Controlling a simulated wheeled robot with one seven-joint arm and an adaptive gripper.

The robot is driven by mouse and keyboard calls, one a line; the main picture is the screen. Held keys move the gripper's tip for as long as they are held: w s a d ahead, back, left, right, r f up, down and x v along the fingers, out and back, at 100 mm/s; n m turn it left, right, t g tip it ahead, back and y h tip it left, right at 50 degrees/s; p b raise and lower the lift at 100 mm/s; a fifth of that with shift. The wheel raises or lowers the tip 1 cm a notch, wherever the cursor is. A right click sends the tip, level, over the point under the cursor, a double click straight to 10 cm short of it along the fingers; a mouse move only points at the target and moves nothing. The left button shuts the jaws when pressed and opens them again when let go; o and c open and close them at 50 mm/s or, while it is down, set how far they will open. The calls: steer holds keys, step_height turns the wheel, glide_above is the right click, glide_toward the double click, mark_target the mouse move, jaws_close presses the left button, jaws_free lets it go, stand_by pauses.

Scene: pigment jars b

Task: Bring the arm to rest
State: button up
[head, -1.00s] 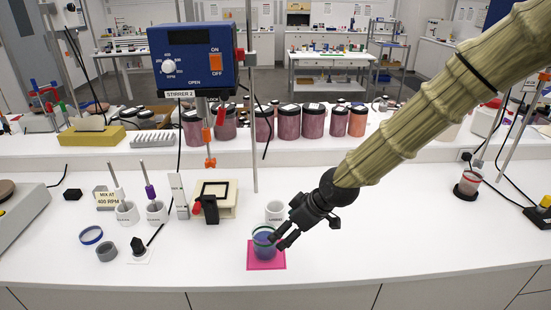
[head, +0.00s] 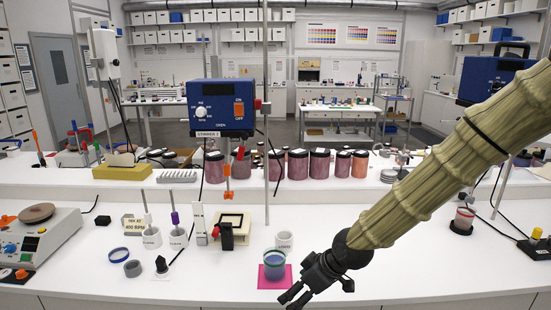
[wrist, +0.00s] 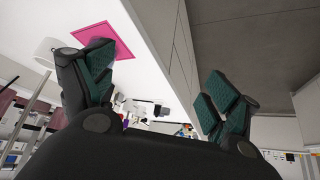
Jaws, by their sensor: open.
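My gripper (head: 294,295) is open and empty in the head view, low at the front edge of the white bench. It is in front and to the right of a small jar with blue contents (head: 274,262), apart from it as far as I can tell. The jar stands on a pink mat (head: 287,283). In the wrist view my gripper (wrist: 155,95) shows its two green-padded fingers spread wide with nothing between them.
A white cup (head: 284,240) stands behind the jar. A blue stirrer unit (head: 222,107) hangs on a stand behind it. Several lidded pigment jars (head: 297,165) line the back shelf. The bench right of my arm is mostly clear.

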steer(key=s+d+f+m+g, duration=0.1)
steer(key=s+d+f+m, duration=0.1)
steer(key=s+f, duration=0.35)
steer(key=s+d+f+m+h+b, duration=0.1)
steer(key=s+f+m, duration=0.15)
steer(key=f, duration=0.65)
steer(key=s+d+f+m+g, duration=0.1)
steer(key=s+d+f+m, duration=0.1)
steer(key=s+f, duration=0.45)
steer(key=s+d+f+m+h, duration=0.2)
steer(key=s+d+f, duration=0.3)
steer(key=s+f, duration=0.2)
steer(key=s+d+f+m+g+h+b, duration=0.1)
steer(key=s+d+f, duration=0.5)
steer(key=s, duration=0.6)
step_height(320, 180, down, 2)
steer(key=shift+f+m+g+h, duration=0.3)
steer(key=shift+m+h, duration=0.3)
steer(key=shift+m, duration=0.35)
steer(key=shift+s+d, duration=0.1)
